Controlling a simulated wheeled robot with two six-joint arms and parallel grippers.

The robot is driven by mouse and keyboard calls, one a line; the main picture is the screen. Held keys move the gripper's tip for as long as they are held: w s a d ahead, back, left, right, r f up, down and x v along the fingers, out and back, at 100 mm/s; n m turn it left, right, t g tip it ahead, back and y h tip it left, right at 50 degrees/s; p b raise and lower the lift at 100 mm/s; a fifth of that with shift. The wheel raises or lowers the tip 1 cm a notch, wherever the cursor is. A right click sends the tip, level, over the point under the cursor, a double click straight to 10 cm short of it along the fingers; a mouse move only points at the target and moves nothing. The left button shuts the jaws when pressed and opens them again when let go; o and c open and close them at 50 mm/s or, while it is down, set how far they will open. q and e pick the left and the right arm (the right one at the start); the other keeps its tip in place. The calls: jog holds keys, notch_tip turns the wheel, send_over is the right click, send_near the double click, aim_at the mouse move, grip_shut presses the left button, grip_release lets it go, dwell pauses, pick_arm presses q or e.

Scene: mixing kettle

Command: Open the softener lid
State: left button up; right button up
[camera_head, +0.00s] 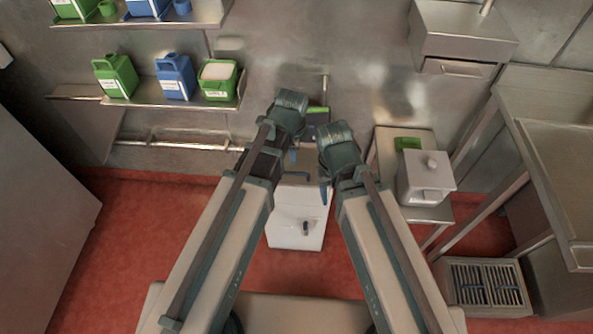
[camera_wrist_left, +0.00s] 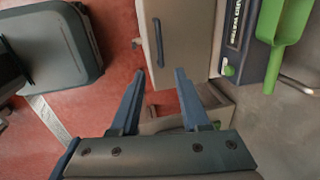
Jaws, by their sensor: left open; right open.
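The softener (camera_head: 296,225) is a pale cabinet in the middle of the head view, between my arms. Its pale lid (camera_wrist_left: 180,35) fills the upper middle of the left wrist view, lies flat and looks closed. A long dark blue handle (camera_wrist_left: 158,43) runs along the lid; it also shows in the head view (camera_head: 297,175). My left gripper (camera_wrist_left: 159,72) is open and empty, its two blue fingers pointing toward the near end of the handle and apparently apart from it. My right gripper (camera_head: 324,192) is open beside the softener, to the right of the handle; its fingers are partly hidden.
A dark control head with a green scoop (camera_wrist_left: 285,35) is behind the lid. Green and blue jugs (camera_head: 176,77) stand on a wall shelf at left. A metal table at right holds a white lidded box (camera_head: 425,178). Red floor (camera_head: 130,230) is free at left.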

aim_at(295, 174)
pick_arm(q)
jog(key=f+b, duration=0.4)
jog(key=w+f+b, duration=0.1)
jog(key=f+b, duration=0.3)
jog(key=w+f+b, duration=0.1)
jog(key=f+b, duration=0.3)
jog(key=f, duration=0.1)
jog(key=shift+w+b, duration=0.2)
jog(key=shift+b, duration=0.2)
jog(key=shift+c, duration=0.2)
grip_shut()
dwell(0.8)
